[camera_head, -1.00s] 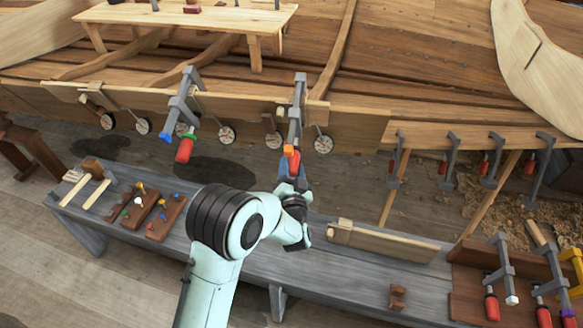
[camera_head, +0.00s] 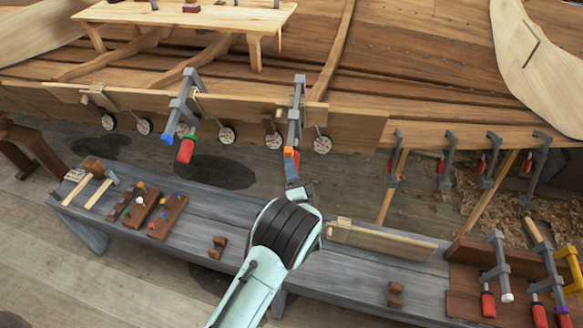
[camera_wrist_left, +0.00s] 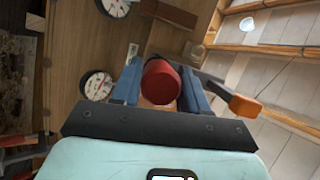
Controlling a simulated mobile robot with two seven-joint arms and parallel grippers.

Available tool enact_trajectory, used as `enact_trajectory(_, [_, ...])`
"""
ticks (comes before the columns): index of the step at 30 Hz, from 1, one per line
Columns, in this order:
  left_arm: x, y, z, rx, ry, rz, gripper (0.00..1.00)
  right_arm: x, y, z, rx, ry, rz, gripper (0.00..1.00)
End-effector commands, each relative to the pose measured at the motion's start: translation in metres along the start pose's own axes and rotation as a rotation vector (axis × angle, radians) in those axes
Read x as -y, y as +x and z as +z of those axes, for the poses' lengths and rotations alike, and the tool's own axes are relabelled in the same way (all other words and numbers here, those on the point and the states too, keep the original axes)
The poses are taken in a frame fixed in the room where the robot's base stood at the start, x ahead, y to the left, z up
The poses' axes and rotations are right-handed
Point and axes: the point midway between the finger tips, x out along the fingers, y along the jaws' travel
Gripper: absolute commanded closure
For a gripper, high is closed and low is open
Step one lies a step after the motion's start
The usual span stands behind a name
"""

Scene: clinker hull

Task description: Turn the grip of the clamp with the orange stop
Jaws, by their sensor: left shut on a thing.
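The clamp with the orange stop (camera_head: 288,151) hangs on the plank edge of the hull, its grey bar (camera_head: 298,100) upright. In the left wrist view its red grip (camera_wrist_left: 161,82) sits between the blue fingers of my left gripper (camera_wrist_left: 158,88), and the orange stop (camera_wrist_left: 245,106) is to the right. My left gripper (camera_head: 293,172) is shut on the grip from below; in the head view the gripper mostly hides the grip. Another clamp with a blue stop (camera_head: 166,138) and a red grip (camera_head: 186,150) hangs to the left. My right gripper is not in view.
A grey bench (camera_head: 345,265) runs below the hull, bearing peg blocks (camera_head: 142,205), a mallet, a plank piece (camera_head: 380,240) and small brown blocks. More clamps (camera_head: 447,160) hang at the right, and others stand in a brown rack (camera_head: 470,280). Round dials (camera_head: 322,144) line the plank.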

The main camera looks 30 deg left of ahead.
Motion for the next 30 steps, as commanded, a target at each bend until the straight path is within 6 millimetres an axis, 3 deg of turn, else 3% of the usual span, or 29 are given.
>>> enact_trajectory(21, [-0.0047,-0.0034,0.0022,0.003,0.075,-0.012,0.86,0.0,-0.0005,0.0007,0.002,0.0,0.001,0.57])
enact_trajectory(22, [-0.0047,-0.0034,0.0022,0.003,0.075,-0.012,0.46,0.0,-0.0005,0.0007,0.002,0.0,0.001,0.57])
enact_trajectory(23, [-0.0048,-0.0035,0.0022,0.003,0.075,-0.012,0.37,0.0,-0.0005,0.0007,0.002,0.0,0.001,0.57])
enact_trajectory(30, [-0.0025,-0.0018,0.0012,0.002,0.071,-0.018,0.35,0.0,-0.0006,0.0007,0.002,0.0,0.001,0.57])
